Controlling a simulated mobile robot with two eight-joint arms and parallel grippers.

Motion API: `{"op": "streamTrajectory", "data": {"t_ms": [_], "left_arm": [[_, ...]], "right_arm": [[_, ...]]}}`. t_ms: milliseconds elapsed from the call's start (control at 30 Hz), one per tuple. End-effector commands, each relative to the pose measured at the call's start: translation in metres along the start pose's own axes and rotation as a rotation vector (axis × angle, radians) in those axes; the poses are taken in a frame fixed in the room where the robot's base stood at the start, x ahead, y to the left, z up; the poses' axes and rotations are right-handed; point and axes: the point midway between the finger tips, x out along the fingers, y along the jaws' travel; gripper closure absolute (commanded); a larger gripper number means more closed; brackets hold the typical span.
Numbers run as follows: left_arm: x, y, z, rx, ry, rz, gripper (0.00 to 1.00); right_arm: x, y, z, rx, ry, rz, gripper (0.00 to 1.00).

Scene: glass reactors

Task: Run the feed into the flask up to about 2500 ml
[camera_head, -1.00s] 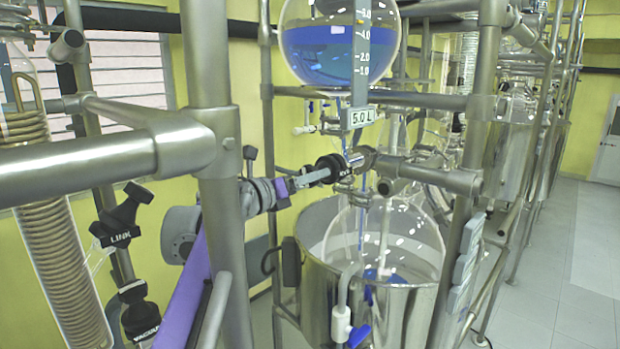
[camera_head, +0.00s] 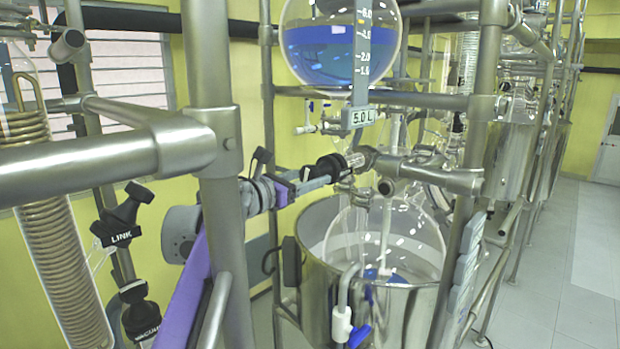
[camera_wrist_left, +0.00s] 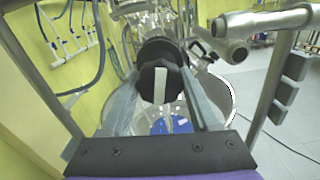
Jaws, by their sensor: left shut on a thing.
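The upper round glass feed vessel (camera_head: 335,52) holds blue liquid. A graduated scale (camera_head: 361,40) with a 5.0 L plate hangs in front of it. Below, a clear round flask (camera_head: 400,235) sits in a steel pot (camera_head: 318,295). In the left wrist view, blue liquid (camera_wrist_left: 172,124) shows low in the flask; its level against any scale cannot be read. My left gripper (camera_head: 318,174) is shut on the black valve knob (camera_head: 332,165), below the feed vessel. The knob (camera_wrist_left: 160,82), with a white bar on its face, shows between the fingers in the left wrist view. My right gripper is not seen.
Steel frame posts and rails (camera_head: 215,150) stand close around my left arm. A coiled glass condenser (camera_head: 60,240) is at the left. A blue-handled valve (camera_head: 357,335) is in front of the pot. Open floor (camera_head: 560,250) lies at the right.

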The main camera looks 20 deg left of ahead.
Motion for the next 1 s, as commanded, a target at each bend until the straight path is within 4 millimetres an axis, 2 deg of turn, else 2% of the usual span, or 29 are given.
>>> {"op": "streamTrajectory", "data": {"t_ms": [333,367,500,833,1000], "left_arm": [[0.000,0.000,0.000,0.001,0.001,0.000,0.94],[0.000,0.000,0.000,0.001,0.001,0.000,0.33],[0.000,0.000,0.000,0.001,0.000,0.000,0.08],[-0.003,0.000,0.000,0.000,0.001,0.001,0.08],[-0.025,0.001,-0.002,0.000,0.003,0.003,0.08]], "right_arm": [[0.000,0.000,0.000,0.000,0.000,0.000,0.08],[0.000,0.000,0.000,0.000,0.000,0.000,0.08],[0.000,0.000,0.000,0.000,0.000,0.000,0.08],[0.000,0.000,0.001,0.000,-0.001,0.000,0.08],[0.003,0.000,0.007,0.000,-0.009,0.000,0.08]]}}
